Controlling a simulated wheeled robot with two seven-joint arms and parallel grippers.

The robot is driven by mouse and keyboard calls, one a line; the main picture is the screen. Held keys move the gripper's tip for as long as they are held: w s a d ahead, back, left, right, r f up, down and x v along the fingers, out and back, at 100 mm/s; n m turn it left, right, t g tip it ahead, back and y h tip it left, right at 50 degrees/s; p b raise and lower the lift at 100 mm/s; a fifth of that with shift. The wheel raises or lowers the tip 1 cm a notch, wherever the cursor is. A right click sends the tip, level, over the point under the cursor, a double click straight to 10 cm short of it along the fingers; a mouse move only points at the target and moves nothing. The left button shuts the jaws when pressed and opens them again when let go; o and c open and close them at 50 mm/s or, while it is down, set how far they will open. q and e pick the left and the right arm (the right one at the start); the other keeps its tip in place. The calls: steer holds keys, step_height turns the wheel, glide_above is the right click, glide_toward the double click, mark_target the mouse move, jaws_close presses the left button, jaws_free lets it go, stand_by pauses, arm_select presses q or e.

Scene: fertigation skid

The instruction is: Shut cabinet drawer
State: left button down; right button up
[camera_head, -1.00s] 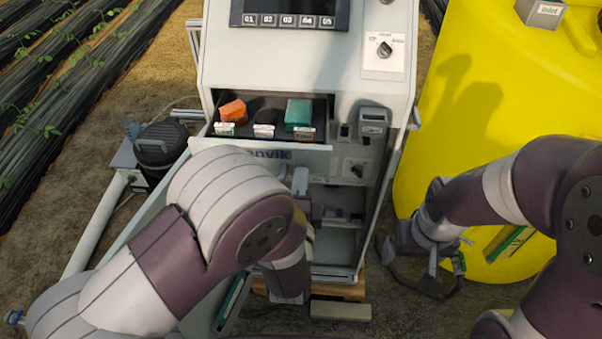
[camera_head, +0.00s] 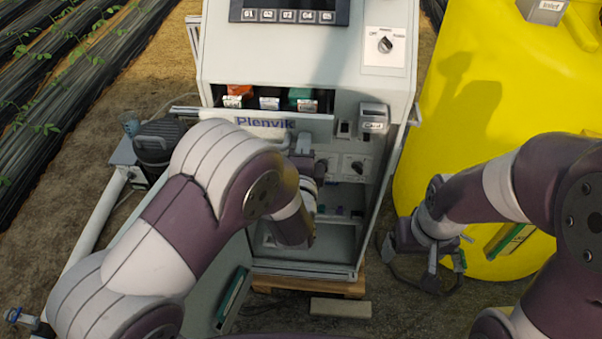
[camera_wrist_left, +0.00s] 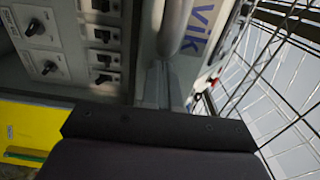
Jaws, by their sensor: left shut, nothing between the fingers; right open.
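The cabinet drawer (camera_head: 262,124) is a pale tray with a "Plenvik" front, set in the white cabinet (camera_head: 290,62). My left gripper (camera_head: 304,143) is shut and empty, at the right end of the drawer front. In the left wrist view the shut fingers (camera_wrist_left: 163,85) point at the drawer front with its blue lettering (camera_wrist_left: 203,25); contact is hard to tell. My right gripper (camera_head: 440,268) is open and empty, low beside the yellow tank.
The yellow tank (camera_head: 475,110) stands to the right of the cabinet. A black canister (camera_head: 160,140) and a white pipe (camera_head: 95,225) are at the left. Below the drawer is an open cabinet compartment (camera_head: 335,235). A grey card holder (camera_head: 373,118) sticks out right of the drawer.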

mark_target(307, 111)
arm_select(q)
steer(key=w+b, duration=0.2)
steer(key=w, duration=0.8)
steer(key=shift+d, duration=0.15)
steer(key=shift+r, duration=0.2)
steer(key=shift+r, duration=0.1)
